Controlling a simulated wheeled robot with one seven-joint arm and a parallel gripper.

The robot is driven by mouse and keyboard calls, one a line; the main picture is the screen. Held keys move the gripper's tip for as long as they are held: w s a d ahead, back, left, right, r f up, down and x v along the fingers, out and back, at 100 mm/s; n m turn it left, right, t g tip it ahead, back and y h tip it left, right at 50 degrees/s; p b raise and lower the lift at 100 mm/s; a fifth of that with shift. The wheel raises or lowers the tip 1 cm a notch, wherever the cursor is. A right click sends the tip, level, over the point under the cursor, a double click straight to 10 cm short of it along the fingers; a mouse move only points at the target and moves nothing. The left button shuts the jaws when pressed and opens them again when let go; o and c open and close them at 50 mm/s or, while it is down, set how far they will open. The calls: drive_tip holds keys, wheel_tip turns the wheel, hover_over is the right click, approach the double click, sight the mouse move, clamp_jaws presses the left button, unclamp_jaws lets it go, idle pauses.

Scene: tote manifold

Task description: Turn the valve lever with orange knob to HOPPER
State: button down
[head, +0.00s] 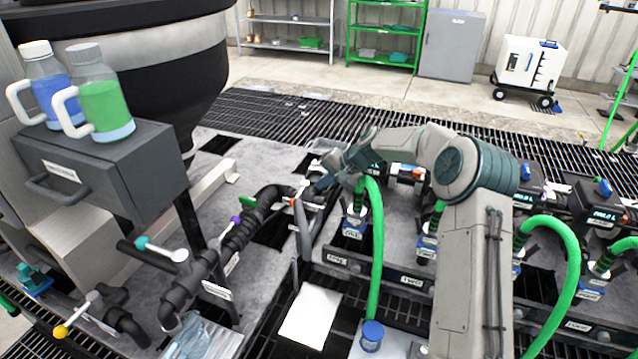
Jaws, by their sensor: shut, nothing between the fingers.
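The valve lever with the orange knob (291,202) is at the far end of the black pipe manifold (210,265), left of centre in the head view. The knob is small and partly lost among the pipe parts. My gripper (308,187) is just to the right of the knob, with its fingers shut and empty. I cannot tell whether it touches the lever. White labels (217,290) lie along the pipe, too small to read, so I cannot make out HOPPER.
Other levers have a purple knob (235,221), a teal knob (142,242) and a yellow knob (61,331). A green hose (375,260) rises right of the gripper. Two bottles (104,95) stand on a grey drawer box (110,165) at left. A white sheet (310,314) lies in front.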

sight(300, 194)
drive_tip(key=x, duration=0.8)
drive_tip(key=shift+a, duration=0.25)
